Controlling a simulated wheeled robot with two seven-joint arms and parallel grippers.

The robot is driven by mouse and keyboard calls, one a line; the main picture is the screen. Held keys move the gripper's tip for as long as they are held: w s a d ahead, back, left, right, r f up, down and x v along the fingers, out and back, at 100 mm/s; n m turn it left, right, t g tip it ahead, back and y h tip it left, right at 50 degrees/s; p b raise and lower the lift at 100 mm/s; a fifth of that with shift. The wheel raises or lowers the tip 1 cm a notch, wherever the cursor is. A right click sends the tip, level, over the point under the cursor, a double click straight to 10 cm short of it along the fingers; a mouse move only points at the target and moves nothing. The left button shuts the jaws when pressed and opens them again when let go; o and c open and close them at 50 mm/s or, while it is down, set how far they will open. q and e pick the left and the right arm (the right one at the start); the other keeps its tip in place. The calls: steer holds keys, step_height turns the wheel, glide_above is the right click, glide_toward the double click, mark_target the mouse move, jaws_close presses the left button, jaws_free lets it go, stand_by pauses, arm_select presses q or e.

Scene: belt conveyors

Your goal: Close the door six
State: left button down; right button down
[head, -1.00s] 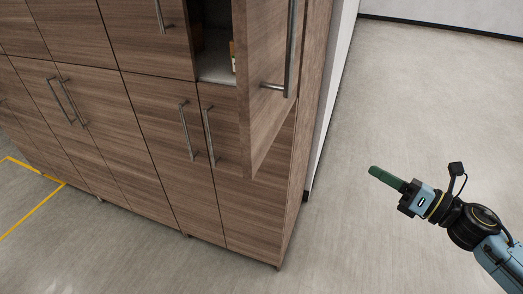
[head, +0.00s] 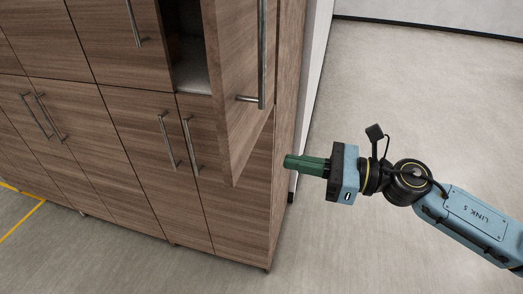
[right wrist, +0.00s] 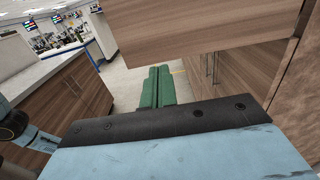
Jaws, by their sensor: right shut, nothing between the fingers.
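The open door (head: 243,75) is a wood-grain upper cabinet door with a long metal handle (head: 262,55), swung out at the right end of the cabinet in the head view. Behind it a strip of the pale shelf inside (head: 193,78) shows. My right gripper (head: 287,162) has green fingers that are shut and empty. It is to the right of the door's lower edge in the head view, seemingly apart from it. In the right wrist view the green fingers (right wrist: 157,88) lie together, below a wood panel (right wrist: 200,25). My left gripper is not in view.
The lower cabinet doors (head: 143,145) are closed, with upright metal handles. Open grey floor (head: 400,80) lies to the right. A counter with a wood front (right wrist: 70,95) stands at the left in the right wrist view.

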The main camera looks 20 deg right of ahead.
mark_target(246, 153)
steer(key=p+x, duration=0.3)
steer(key=x, duration=0.3)
steer(key=shift+w+a+r, duration=0.15)
steer(key=shift+w+a, duration=0.3)
steer(key=shift+a, duration=0.1)
steer(key=shift+w+a, duration=0.1)
steer(key=shift+a, duration=0.05)
